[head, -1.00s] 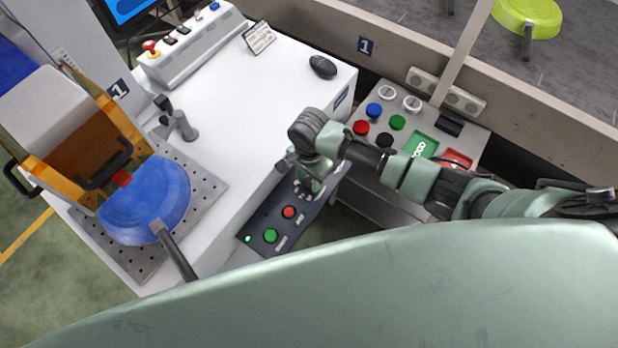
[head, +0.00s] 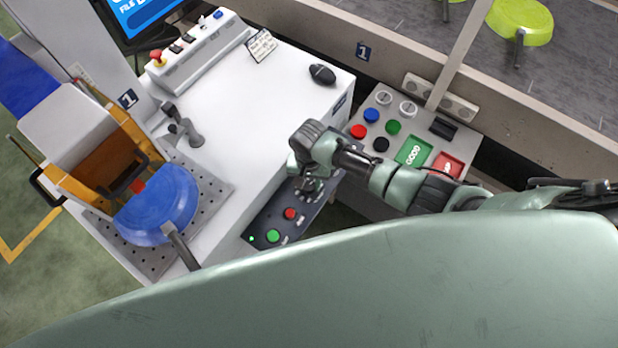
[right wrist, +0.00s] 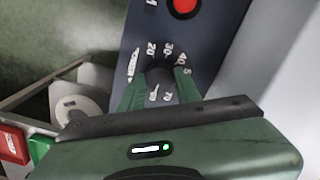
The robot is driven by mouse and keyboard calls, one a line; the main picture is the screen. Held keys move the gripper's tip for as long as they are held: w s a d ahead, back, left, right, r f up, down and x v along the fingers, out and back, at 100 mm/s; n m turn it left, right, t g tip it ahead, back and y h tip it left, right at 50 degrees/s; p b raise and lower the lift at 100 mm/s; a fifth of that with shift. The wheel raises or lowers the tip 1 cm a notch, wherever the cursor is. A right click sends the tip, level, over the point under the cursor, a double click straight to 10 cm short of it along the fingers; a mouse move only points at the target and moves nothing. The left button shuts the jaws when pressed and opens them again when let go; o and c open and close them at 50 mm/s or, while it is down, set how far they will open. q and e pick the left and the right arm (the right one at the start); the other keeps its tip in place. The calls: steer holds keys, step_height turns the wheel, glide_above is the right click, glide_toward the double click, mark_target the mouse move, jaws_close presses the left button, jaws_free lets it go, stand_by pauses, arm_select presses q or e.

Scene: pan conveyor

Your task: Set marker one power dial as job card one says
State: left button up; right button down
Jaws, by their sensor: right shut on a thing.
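The marker one power dial (right wrist: 160,72) is a dark knob on the grey control panel, with white numbers around it; 20, 30 and 40 can be read in the right wrist view. My right gripper (right wrist: 160,90) is shut on the dial, a green finger on each side. The dial's pointer cannot be made out. A small white card (head: 262,45) stands on the white bench; its text is too small to read. My left gripper is out of view.
A red button (head: 290,213) and a green button (head: 273,236) sit on the same panel. A blue pan (head: 157,207) is on the perforated plate at left. A mouse (head: 322,74) lies on the bench.

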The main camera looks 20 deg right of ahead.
steer(key=n+p, duration=0.1)
steer(key=n, duration=0.2)
steer(key=shift+r+n+p, duration=0.1)
steer(key=shift+n+p, duration=0.2)
steer(key=shift+n, duration=0.1)
steer(key=n+p, duration=0.1)
steer(key=n, duration=0.2)
steer(key=shift+n, duration=0.3)
steer(key=n, duration=0.3)
steer(key=shift+n+p, duration=0.3)
steer(key=shift+n, duration=2)
steer(key=c, duration=1)
jaws_free()
